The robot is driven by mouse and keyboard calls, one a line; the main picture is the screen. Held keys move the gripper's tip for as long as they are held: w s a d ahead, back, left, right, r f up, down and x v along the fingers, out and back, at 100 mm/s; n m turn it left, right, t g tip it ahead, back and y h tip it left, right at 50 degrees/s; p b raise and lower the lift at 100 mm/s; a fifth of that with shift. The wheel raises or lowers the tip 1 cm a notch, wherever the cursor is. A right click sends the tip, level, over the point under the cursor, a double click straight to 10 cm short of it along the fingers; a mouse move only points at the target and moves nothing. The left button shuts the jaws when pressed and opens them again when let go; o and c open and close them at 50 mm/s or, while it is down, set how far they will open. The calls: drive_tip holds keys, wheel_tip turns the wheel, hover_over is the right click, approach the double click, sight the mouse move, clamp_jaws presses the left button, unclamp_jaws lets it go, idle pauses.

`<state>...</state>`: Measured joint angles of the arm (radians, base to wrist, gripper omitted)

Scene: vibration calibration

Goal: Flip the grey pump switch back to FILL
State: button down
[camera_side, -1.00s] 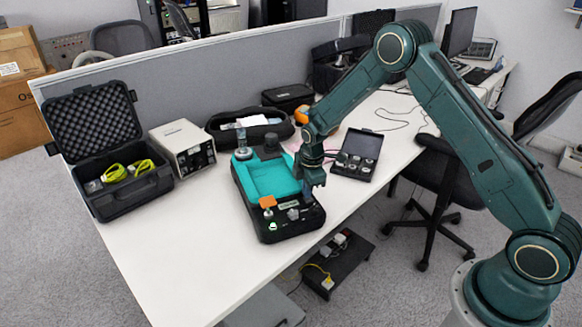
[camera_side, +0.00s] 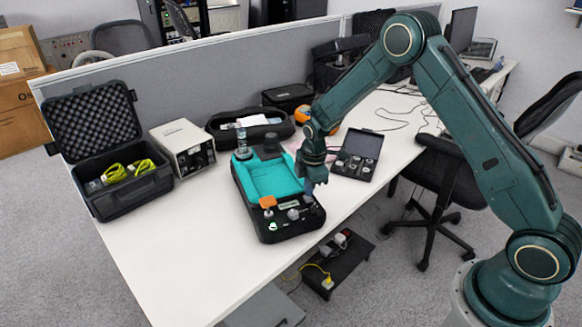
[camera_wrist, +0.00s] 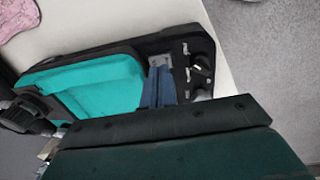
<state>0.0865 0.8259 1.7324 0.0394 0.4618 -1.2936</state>
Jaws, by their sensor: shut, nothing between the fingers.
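The black pump unit (camera_side: 262,232) with a turquoise top tray stands on the white table in the side view. Its front panel carries an orange-topped control (camera_side: 267,202), a green lit button (camera_side: 273,226) and a grey knob-like control (camera_side: 293,214). My gripper (camera_side: 309,191) is shut and empty, low over the panel's right end. In the wrist view its blue fingers (camera_wrist: 158,84) point at a small grey plate (camera_wrist: 160,61) on the unit. I cannot tell whether they touch it. The grey pump switch and its position cannot be made out clearly.
A black case of round weights (camera_side: 345,168) lies open right of the unit. A clear cylinder (camera_side: 242,143) stands at its back left. A white instrument box (camera_side: 183,147) and an open foam-lined case (camera_side: 120,190) stand left. The table's front left is clear.

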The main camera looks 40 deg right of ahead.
sight(309, 200)
wheel_tip(309, 200, up, 12)
drive_tip(key=shift+s+r, duration=0.2)
drive_tip(key=shift+s, duration=0.1)
drive_tip(key=shift+a, duration=0.1)
idle(0.3)
drive_tip(key=shift+s, duration=0.15)
idle(0.5)
drive_tip(key=f, duration=0.4)
drive_tip(key=w+f, duration=0.1)
drive_tip(key=f, duration=0.8)
drive_tip(key=shift+w+d+f, duration=0.3)
drive_tip(key=shift+f, duration=0.1)
drive_tip(key=shift+f, duration=0.1)
